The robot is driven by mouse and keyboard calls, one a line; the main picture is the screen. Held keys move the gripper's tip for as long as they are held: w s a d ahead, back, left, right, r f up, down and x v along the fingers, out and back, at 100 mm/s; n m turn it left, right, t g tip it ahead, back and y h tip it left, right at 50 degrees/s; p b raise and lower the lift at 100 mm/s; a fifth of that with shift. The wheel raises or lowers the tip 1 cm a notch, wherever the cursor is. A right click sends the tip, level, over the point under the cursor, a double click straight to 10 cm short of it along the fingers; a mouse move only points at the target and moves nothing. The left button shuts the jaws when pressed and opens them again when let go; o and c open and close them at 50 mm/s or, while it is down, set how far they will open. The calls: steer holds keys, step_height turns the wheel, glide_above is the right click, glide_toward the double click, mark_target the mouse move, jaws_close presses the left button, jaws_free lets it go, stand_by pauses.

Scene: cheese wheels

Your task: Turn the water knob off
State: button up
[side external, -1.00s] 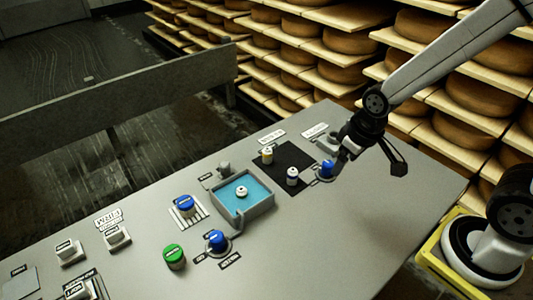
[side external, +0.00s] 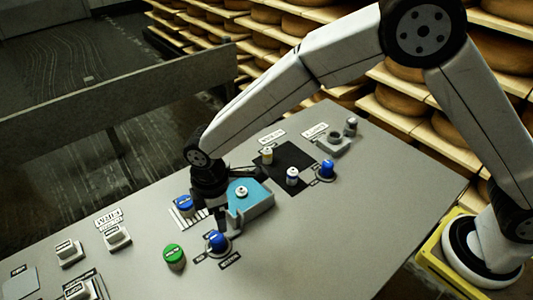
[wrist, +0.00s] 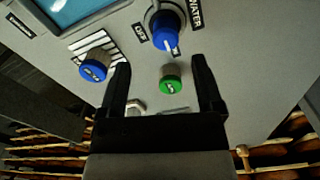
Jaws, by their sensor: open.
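The water knob (side external: 217,240) is a blue knob on a dark round base, standing on the grey panel in front of the water basin. In the wrist view the blue water knob (wrist: 166,30) has a white pointer mark aimed toward the bottom of the picture, with small labels beside it and a WATER label (wrist: 194,12). My gripper (wrist: 160,62) is open and empty, its two black fingers apart below the knob in that view. In the side view my gripper (side external: 222,178) hangs over the back left of the basin, apart from the knob; its fingertips are partly hidden.
A green-capped piece (side external: 174,255) stands left of the knob. A blue-capped piece (side external: 184,203) stands on a striped mat near my gripper. The basin (side external: 258,207) holds blue water and a white-topped piece. A second blue knob (side external: 327,168) stands right.

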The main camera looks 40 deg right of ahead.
mark_target(216, 235)
steer(key=shift+s+a+f+n, duration=0.1)
steer(key=shift+a+f+n, duration=0.2)
steer(key=shift+a, duration=0.4)
steer(key=shift+f, duration=3.8)
jaws_close()
